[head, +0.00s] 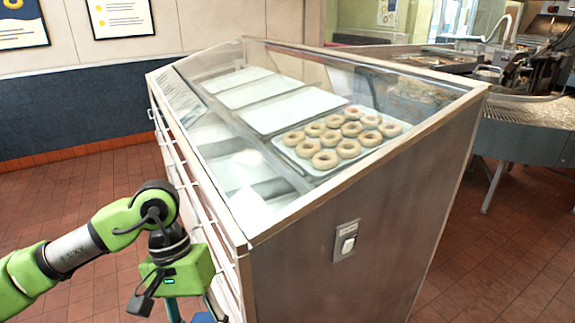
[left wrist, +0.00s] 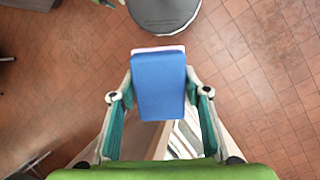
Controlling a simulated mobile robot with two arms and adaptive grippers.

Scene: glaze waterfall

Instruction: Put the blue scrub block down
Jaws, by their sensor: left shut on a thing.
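The blue scrub block (left wrist: 158,85) is between the fingers of my left gripper (left wrist: 160,92) in the left wrist view. Its broad blue face is toward the camera, and a pale layer shows along its far edge. The gripper is shut on it and holds it above the tiled floor, near the edge of the display case. In the head view the left gripper (head: 193,314) hangs at the bottom edge, left of the case, with its tips cut off. Only a small blue part of the block (head: 206,318) shows there. My right gripper is in neither view.
A glass-topped display case (head: 345,240) fills the middle of the head view. Inside are pale trays (head: 292,110) and several ring doughnuts (head: 325,160). Handles line its left side, close to my left arm. Metal kitchen equipment (head: 530,120) stands at the right. Red floor tiles (head: 90,190) are clear at left.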

